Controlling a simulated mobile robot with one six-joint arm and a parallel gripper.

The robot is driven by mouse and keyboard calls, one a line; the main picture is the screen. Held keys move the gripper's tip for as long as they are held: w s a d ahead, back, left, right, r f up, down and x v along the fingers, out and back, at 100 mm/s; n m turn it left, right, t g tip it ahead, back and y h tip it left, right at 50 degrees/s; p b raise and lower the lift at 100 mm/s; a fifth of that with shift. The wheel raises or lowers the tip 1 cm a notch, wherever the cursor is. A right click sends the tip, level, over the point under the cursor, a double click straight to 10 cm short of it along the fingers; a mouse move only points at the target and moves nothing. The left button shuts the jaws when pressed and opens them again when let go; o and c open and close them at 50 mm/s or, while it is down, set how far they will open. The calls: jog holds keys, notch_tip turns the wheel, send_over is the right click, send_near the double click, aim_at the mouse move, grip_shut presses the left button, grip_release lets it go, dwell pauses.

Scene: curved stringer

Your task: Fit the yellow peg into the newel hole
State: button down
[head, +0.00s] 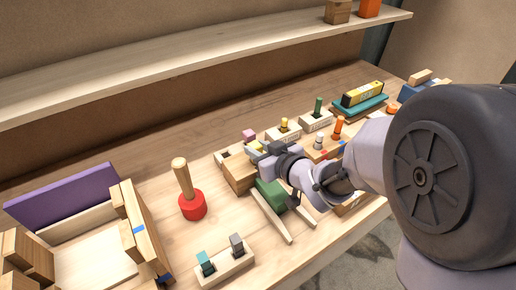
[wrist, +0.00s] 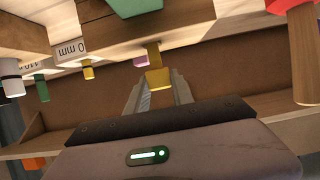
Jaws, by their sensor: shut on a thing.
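My gripper (head: 257,148) is at the wooden blocks in the middle of the bench, partly hidden by its own wrist. In the wrist view its two fingers (wrist: 160,88) are shut on a yellow peg (wrist: 157,77). The held peg is close to the edge of a wooden piece; I cannot tell whether its end is in a hole. A light wooden block (head: 223,154) with a dark opening lies just left of my gripper. I cannot tell for sure which opening is the newel hole. Another yellow peg (head: 284,124) stands in a labelled block behind; it also shows in the wrist view (wrist: 88,70).
A pink piece (head: 249,134) is close behind my gripper. A green peg (head: 318,105) stands in a block at right. A red mallet (head: 192,204) stands at left, and a block with teal and grey pegs (head: 226,266) is in front. Bare bench lies between them.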

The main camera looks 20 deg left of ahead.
jog(key=shift+f+b, duration=0.5)
jog(key=shift+f, duration=0.05)
jog(key=c, duration=1)
grip_release()
jog(key=shift+c, duration=0.2)
